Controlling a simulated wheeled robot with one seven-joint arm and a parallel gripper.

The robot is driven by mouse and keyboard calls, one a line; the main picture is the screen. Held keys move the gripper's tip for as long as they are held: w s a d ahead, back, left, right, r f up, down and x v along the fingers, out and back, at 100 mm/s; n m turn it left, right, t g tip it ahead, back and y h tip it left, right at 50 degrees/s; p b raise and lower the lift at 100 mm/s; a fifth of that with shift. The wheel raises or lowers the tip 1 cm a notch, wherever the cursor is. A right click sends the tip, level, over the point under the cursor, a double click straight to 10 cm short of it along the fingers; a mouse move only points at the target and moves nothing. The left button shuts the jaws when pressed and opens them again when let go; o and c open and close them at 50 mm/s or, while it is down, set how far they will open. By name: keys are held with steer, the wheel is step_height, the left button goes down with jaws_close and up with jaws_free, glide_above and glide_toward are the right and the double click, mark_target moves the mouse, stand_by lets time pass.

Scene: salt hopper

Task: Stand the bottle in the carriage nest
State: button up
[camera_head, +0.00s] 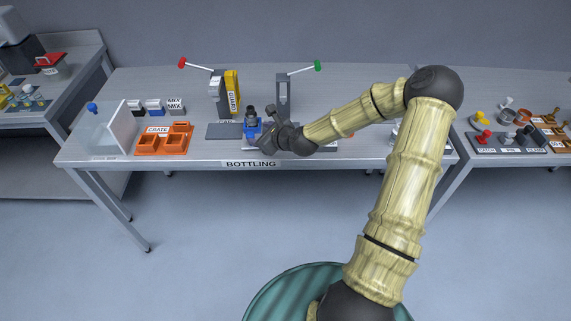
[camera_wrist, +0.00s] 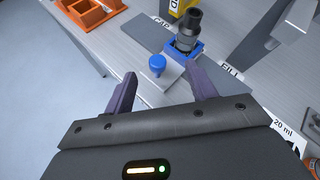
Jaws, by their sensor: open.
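The dark grey bottle (camera_head: 251,114) stands in the blue square carriage nest (camera_head: 246,130), near the middle of the bench. In the wrist view the bottle (camera_wrist: 187,30) looks upright, its base inside the blue nest rim (camera_wrist: 196,54). A blue round knob (camera_wrist: 157,65) stands on the light carriage plate (camera_wrist: 155,84) in front of the nest. My gripper (camera_wrist: 162,76) is open and empty, its fingers pointing towards the knob, apart from the bottle. In the head view my gripper (camera_head: 266,138) is low at the bench's front and hides part of the carriage.
A grey CAP plate (camera_wrist: 148,35) lies left of the nest, with a FILL label (camera_wrist: 232,71) to the right. A yellow guard (camera_head: 232,91) and a post with a green-knobbed lever (camera_head: 283,91) stand behind. An orange crate (camera_head: 163,141) is at left.

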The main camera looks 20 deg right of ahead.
steer(key=s+a+n+g+h, duration=0.25)
steer(key=s+n+g, duration=0.35)
steer(key=s+n, duration=0.75)
steer(key=s+d+r+n+g+h, duration=0.2)
steer(key=s+r+n, duration=0.6)
steer(key=s+n, duration=0.6)
steer(key=shift+d+n, duration=0.15)
steer(key=shift+n, duration=0.2)
steer(key=shift+r, duration=0.1)
